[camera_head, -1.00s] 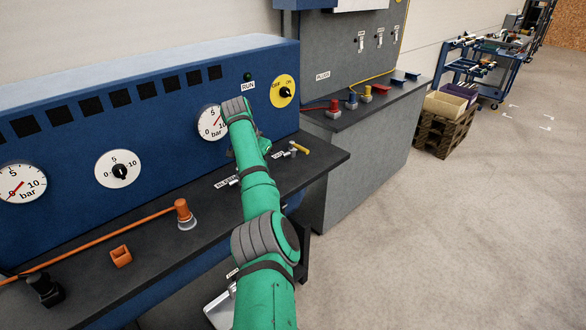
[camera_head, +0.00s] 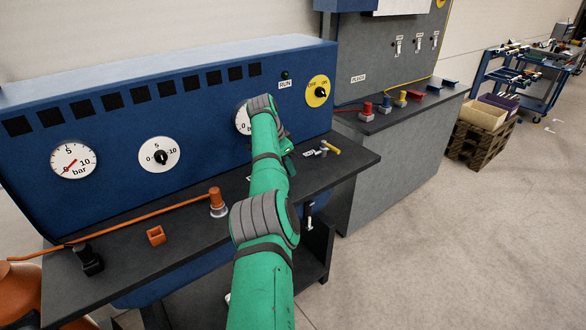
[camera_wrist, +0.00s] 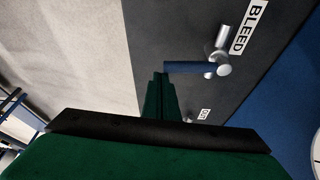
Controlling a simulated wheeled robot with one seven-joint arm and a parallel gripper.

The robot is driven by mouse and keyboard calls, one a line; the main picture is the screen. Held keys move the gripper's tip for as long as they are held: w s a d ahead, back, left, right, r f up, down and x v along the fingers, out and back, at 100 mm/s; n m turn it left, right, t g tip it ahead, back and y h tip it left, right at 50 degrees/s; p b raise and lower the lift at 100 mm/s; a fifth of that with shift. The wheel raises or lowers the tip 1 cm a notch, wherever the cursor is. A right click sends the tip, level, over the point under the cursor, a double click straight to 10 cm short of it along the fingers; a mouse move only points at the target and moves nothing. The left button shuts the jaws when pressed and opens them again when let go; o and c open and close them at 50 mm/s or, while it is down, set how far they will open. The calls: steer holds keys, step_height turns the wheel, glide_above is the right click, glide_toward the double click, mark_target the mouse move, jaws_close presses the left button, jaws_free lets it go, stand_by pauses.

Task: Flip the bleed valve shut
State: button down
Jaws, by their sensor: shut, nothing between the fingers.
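The bleed valve (camera_wrist: 222,67) is in the wrist view, a silver body beside a white BLEED label (camera_wrist: 249,28). Its blue lever (camera_wrist: 190,68) points left from the body, across the dark bench top. My gripper (camera_wrist: 160,80) is shut and empty, with its green fingertips just below the lever's free left end. I cannot tell whether they touch it. In the head view my arm hides the bleed valve and my fingertips.
A valve with a yellow handle (camera_head: 331,147) stands on the bench, right of my arm. The blue gauge panel (camera_head: 200,120) rises behind. An orange knob (camera_head: 217,199), an orange block (camera_head: 156,235) and a black fitting (camera_head: 88,259) sit on the left bench top.

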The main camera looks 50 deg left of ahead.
steer(key=shift+s, duration=0.6)
stand_by(0.3)
